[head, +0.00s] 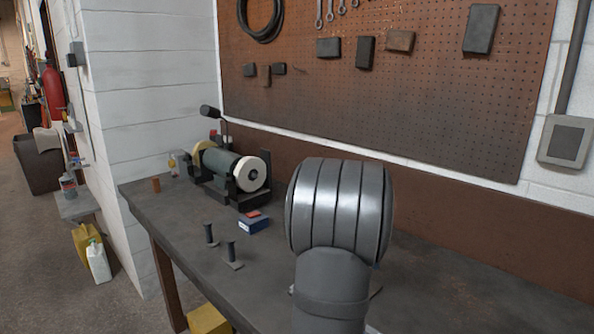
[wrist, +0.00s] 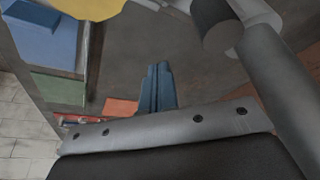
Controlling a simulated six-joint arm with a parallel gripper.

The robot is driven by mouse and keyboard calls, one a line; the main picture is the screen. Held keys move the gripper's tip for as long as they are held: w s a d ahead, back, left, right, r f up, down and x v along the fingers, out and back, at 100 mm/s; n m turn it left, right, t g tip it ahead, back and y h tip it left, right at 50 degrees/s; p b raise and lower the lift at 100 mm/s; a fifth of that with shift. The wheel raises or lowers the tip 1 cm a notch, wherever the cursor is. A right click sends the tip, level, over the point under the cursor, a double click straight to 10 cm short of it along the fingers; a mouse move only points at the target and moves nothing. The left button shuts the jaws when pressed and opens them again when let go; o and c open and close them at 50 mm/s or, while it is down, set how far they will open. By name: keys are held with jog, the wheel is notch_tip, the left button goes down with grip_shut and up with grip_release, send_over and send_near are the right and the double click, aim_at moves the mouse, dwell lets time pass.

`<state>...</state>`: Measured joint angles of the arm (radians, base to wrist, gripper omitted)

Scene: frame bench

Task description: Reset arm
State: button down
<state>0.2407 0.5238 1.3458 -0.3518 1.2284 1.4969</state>
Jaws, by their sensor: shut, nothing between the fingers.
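My arm (head: 338,215) stands in the foreground of the head view, in front of the workbench (head: 160,213). Its thick grey rounded joint hides part of the bench top. My gripper is hidden in the head view. In the wrist view my gripper (wrist: 157,80) shows as two narrow blue-grey fingers, close together and empty, beyond a grey bolted plate. A grey link at the right of the wrist view looks like part of my arm.
A bench grinder (head: 228,170) stands at the back left of the bench. A brown pegboard (head: 400,100) with tools hangs behind. The bench's right side looks clear.

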jog(key=w+d+n+t, duration=0.2)
jog(key=w+d+n, duration=0.1)
jog(key=d+n, duration=0.3)
jog(key=n, duration=0.2)
jog(key=shift+w+n+t+y, duration=0.3)
jog(key=shift+y, duration=0.1)
dwell(0.4)
